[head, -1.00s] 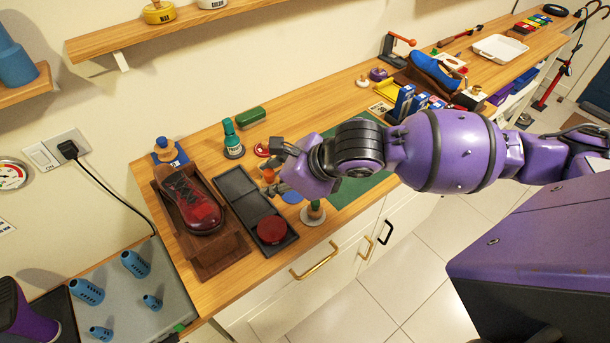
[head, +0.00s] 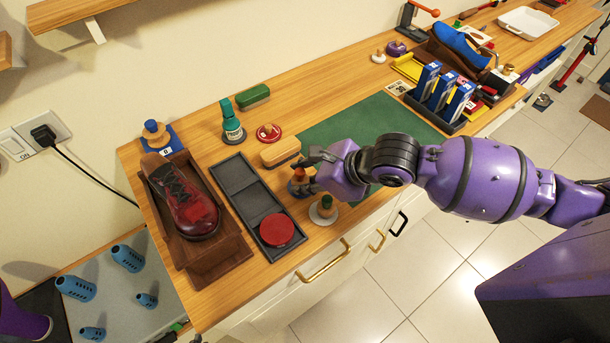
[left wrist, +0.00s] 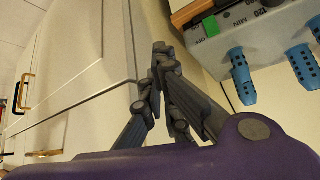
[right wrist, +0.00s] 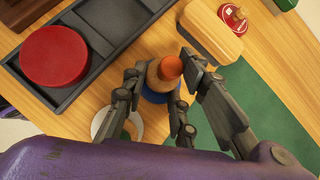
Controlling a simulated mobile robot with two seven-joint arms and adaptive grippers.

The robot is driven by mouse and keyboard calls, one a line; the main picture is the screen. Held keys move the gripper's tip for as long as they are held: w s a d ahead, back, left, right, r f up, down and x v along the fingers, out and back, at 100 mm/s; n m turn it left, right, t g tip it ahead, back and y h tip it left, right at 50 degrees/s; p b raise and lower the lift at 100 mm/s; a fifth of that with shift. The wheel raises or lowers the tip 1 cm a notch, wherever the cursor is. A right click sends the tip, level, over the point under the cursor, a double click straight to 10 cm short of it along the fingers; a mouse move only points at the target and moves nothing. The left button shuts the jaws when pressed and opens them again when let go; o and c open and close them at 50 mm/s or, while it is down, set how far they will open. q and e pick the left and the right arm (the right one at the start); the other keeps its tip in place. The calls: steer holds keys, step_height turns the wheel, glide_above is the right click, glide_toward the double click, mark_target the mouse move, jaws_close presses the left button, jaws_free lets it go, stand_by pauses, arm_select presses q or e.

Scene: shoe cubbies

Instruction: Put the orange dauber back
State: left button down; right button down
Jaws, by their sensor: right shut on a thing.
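The orange dauber (head: 299,175), a round wooden piece with an orange top, is upright between the fingers of my right gripper (head: 312,168). The right wrist view shows the dauber (right wrist: 169,70) with the fingers of that gripper (right wrist: 165,85) on both sides of it. A blue disc (right wrist: 178,104) shows beneath the dauber; whether the dauber touches it I cannot tell. The blue disc also shows in the head view (head: 300,192). My left gripper (left wrist: 160,58) looks shut and empty, away from the counter top, in the left wrist view.
A green-topped dauber (head: 326,202) on a pale disc stands close in front. A wooden brush (head: 281,152) is just behind. A black tray (head: 240,185) with a red tin (head: 276,230) lies to the left. A green mat (head: 345,128) to the right has bare room.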

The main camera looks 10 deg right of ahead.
steer(key=shift+r, duration=0.35)
steer(key=shift+w+d+f, duration=0.2)
steer(key=shift+w+f, duration=0.05)
steer(key=shift+f, duration=0.2)
steer(key=shift+s+f, duration=0.15)
steer(key=shift+f, duration=0.15)
steer(key=c, duration=1.4)
jaws_free()
steer(key=shift+f, duration=0.1)
steer(key=shift+r, duration=0.25)
steer(key=v, duration=1.2)
steer(key=shift+r, duration=0.4)
